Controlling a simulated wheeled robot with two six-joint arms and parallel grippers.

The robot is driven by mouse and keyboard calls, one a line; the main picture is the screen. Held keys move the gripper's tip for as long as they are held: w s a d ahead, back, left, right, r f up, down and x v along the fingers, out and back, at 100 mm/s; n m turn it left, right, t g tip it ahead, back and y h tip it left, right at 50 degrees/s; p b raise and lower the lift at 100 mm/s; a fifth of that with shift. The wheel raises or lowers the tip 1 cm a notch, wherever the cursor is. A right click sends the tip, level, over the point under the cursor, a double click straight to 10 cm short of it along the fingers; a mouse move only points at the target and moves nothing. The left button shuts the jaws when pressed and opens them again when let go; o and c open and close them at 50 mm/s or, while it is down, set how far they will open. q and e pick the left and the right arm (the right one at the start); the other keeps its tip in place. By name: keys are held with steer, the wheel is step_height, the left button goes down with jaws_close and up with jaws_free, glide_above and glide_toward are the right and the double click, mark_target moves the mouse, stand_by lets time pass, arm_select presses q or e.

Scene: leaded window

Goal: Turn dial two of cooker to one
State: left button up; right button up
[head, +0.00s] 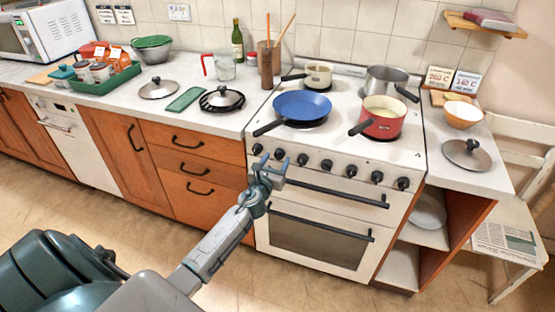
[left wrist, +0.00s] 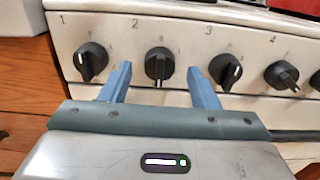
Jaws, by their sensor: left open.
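The white cooker (head: 310,180) has a row of black dials along its front panel. In the left wrist view, the second dial (left wrist: 159,63) sits under the printed number 2, its white mark pointing down. Small figures above it are too blurred to read. My left gripper (head: 268,162) is open in front of the panel's left end. In the left wrist view its two blue fingers (left wrist: 159,75) stand on either side of the second dial, with gaps to it. I cannot tell how far the fingertips are from the panel. My right gripper is not in view.
The first dial (left wrist: 90,61) and third dial (left wrist: 225,71) flank the fingers closely. A blue pan (head: 302,104) and red pot (head: 383,117) stand on the hob, handles reaching towards the front edge. The oven handle (head: 335,193) runs below the dials.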

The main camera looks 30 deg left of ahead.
arm_select(q)
steer(key=shift+w+a, duration=0.2)
steer(key=shift+w, duration=0.5)
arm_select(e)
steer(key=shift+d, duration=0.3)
arm_select(q)
steer(key=c, duration=1)
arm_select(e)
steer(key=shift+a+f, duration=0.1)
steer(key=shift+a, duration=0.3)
